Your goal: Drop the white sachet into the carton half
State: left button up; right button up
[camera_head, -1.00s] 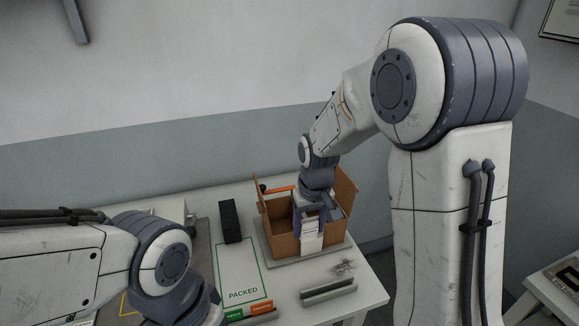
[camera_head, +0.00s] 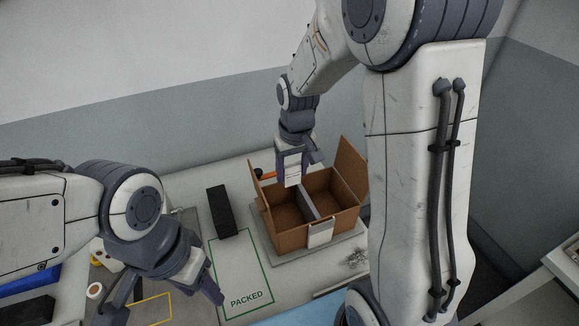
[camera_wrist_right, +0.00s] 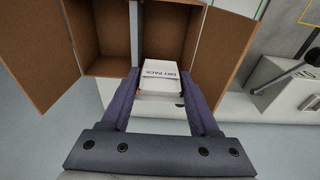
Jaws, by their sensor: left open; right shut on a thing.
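The white sachet (camera_wrist_right: 164,77), printed DRY PACK, is between the fingers of my right gripper (camera_wrist_right: 163,98) in the right wrist view. In the head view, that gripper (camera_head: 292,176) points down over the left half of the open brown carton (camera_head: 283,236), towards its back. The carton has a grey divider (camera_head: 309,204) between its halves and raised side flaps. In the wrist view the sachet overlaps the carton's rim; its height above the carton is unclear. My left gripper (camera_head: 163,303) is open and empty at the lower left, away from the carton.
The carton stands on a grey plate (camera_head: 284,257) with a white label (camera_head: 320,233) on its front. A black block (camera_head: 221,211) and a green-outlined PACKED area (camera_head: 242,275) lie left of it. A small silvery heap (camera_head: 355,257) lies in front.

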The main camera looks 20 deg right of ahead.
aim_at(292, 184)
notch_tip(292, 184, down, 5)
jog(key=b, duration=0.3)
jog(key=shift+d+r, duration=0.1)
jog(key=shift+r, duration=0.05)
jog(key=shift+s, duration=0.1)
jog(key=o, duration=1.4)
jog(key=shift+o, duration=0.2)
jog(key=r, duration=0.3)
jog(key=s+r+b, duration=0.1)
jog(key=r, duration=0.6)
jog(key=shift+s+r, duration=0.15)
jog(key=shift+r, duration=0.1)
